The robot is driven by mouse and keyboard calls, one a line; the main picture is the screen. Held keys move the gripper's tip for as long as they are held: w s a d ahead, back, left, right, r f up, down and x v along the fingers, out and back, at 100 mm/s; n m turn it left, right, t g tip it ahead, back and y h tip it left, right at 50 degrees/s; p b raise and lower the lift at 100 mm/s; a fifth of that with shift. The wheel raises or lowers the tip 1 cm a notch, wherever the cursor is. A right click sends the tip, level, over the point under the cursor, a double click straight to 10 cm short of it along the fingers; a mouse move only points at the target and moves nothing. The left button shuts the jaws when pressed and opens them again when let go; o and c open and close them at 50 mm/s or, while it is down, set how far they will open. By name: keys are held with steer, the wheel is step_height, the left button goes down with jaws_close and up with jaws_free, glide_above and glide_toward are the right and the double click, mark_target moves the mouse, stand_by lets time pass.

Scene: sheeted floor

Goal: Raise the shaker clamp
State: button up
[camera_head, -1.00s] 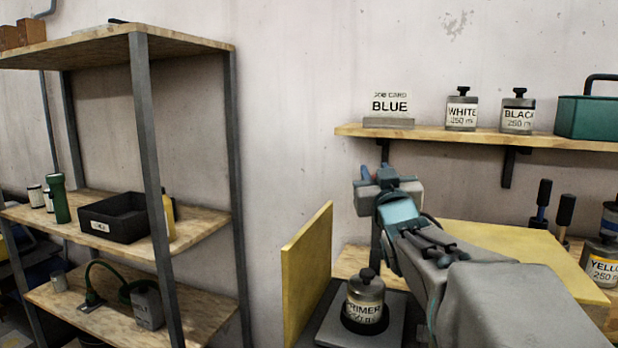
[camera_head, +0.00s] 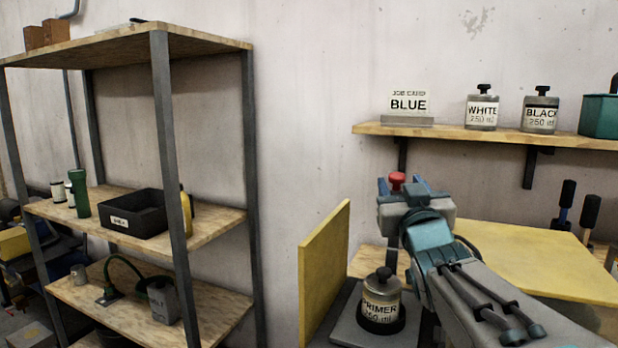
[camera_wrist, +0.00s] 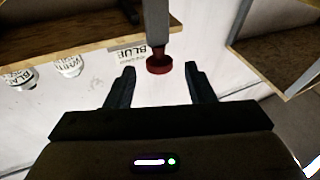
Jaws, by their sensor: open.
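The shaker clamp shows a red knob (camera_head: 397,180) just beyond my gripper (camera_head: 410,188) in the head view. In the wrist view the red knob (camera_wrist: 159,65) sits at the end of a grey post (camera_wrist: 156,22), between and slightly beyond the fingertips of my gripper (camera_wrist: 158,78). The gripper is open, and both fingers are apart from the knob. A can labelled PRIMER (camera_head: 381,303) stands on the grey shaker base (camera_head: 345,330) below the gripper. Part of the clamp post is hidden behind my gripper in the head view.
A yellow panel (camera_head: 325,265) stands upright left of the primer can, and another yellow panel (camera_head: 540,262) lies to the right. A wall shelf (camera_head: 455,132) holds the BLUE job card (camera_head: 408,105), a WHITE can (camera_head: 482,110) and a BLACK can (camera_head: 540,112). A shelving rack (camera_head: 165,130) stands left.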

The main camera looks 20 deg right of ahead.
steer(key=shift+v, duration=0.95)
